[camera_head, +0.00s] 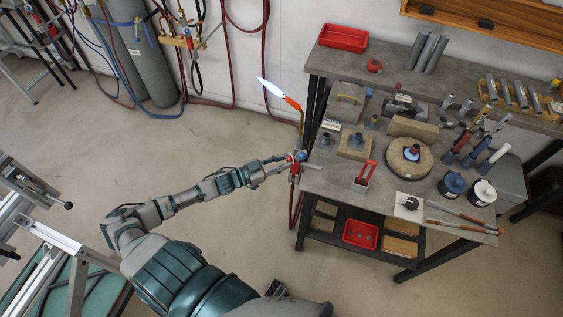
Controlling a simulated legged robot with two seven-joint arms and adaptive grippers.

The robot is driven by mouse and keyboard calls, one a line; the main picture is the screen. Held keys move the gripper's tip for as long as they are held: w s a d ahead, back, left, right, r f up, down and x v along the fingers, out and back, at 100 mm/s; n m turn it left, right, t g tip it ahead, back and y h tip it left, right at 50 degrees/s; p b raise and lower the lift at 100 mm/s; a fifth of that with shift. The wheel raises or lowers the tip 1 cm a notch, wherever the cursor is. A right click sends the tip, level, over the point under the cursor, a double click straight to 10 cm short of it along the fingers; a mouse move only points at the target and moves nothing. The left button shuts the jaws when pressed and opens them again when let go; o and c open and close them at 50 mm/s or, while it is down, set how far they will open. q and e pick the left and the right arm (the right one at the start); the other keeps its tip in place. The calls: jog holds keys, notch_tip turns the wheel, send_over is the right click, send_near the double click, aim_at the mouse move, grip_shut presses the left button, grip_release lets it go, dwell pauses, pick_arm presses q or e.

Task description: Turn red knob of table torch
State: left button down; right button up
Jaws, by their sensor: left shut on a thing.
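The table torch (301,124) stands at the left edge of the workbench, with its bent neck and orange tip (292,103) pointing up and left. A pale blue-white flame (270,88) comes out of the tip. Red and blue valve parts sit at its base, the red knob (296,169) among them. My left gripper (288,161) reaches in from the left and is shut at these valve parts, seemingly on the red knob. The fingers hide part of the knob and the exact contact is too small to see. My right gripper is out of view.
The workbench (330,182) is crowded with a round stone block (398,166), a red stand (365,174), tins (452,185) and tools. A red tray (343,38) sits on the raised shelf. Hoses and grey cylinders (150,60) stand by the wall.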

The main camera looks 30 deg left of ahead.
pick_arm(q)
jog(key=shift+s+d+m+y+p, duration=0.1)
jog(key=shift+m+y+p, duration=0.3)
jog(key=shift+m+p, duration=3.6)
pick_arm(e)
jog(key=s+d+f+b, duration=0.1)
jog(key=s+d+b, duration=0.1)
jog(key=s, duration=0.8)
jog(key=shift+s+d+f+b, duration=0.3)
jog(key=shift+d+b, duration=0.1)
jog(key=shift+b, duration=0.25)
pick_arm(q)
jog(key=m, duration=0.3)
jog(key=c, duration=0.9)
grip_release()
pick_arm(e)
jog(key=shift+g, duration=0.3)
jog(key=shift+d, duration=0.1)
